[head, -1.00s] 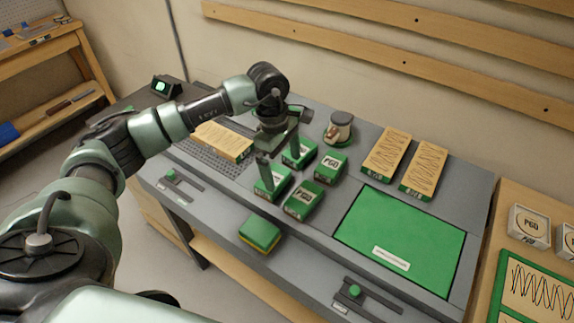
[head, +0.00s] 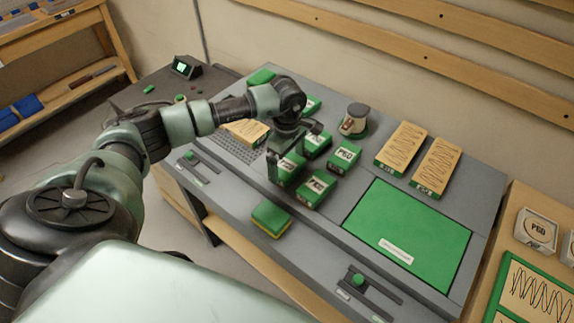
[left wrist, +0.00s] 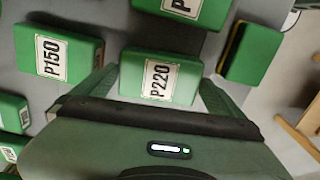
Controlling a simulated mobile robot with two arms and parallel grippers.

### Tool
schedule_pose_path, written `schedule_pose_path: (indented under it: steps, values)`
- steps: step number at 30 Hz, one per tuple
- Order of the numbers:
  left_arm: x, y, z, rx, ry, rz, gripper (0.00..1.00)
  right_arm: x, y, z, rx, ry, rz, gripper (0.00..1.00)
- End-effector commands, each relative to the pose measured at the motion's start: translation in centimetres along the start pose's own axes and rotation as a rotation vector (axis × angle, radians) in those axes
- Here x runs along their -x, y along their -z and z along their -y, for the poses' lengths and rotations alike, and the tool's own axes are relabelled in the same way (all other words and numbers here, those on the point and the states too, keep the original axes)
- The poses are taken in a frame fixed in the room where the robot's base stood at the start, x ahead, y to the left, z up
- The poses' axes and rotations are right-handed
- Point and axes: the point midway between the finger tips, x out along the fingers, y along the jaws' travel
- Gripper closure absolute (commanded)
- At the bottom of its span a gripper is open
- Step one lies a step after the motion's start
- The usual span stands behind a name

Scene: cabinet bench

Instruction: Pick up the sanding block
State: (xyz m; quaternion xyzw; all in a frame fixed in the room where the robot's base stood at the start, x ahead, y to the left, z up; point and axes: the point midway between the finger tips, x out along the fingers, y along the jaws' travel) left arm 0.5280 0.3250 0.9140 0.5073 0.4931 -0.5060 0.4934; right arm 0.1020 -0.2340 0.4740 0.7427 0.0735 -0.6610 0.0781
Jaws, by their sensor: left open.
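Several green blocks with white grit labels stand on the grey bench top; the task's words do not single one out. My left gripper (head: 288,156) is open and points down over a green block (head: 291,170). In the left wrist view a block marked P220 (left wrist: 160,78) lies between the two spread fingers. It shows no sign of being gripped. A P150 block (left wrist: 58,55) is left of it, and another labelled block (left wrist: 188,8) is partly cut off at the top. A green block with a yellow layer (head: 270,219) lies near the bench's front edge.
Neighbouring green blocks (head: 316,188) and (head: 344,153) stand close around the gripper. A round-topped tool (head: 355,119) and two tan-topped packs (head: 401,148) stand behind. A green mat (head: 410,225) is bare except for a label. A perforated grey panel lies left of the gripper.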

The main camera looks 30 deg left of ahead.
Motion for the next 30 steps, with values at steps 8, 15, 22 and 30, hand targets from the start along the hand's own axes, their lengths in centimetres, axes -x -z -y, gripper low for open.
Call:
schedule_pose_path:
  steps: [8,15,22,30]
  values:
    - [0.1,0.0,0.0,0.000,-0.001,0.001,0.53,0.1,-1.7,0.2,0.001,0.003,0.025,0.64]
    - [0.2,0.0,-0.1,0.000,-0.001,0.001,0.54,0.0,-2.0,0.3,0.001,0.004,0.030,0.64]
    - [2.2,0.1,-0.2,-0.001,-0.005,0.000,0.54,-0.7,-1.9,0.3,0.001,0.003,0.028,0.64]
    - [8.8,0.1,-0.2,-0.001,-0.010,0.000,0.54,-2.7,-1.9,0.3,0.001,0.003,0.024,0.64]
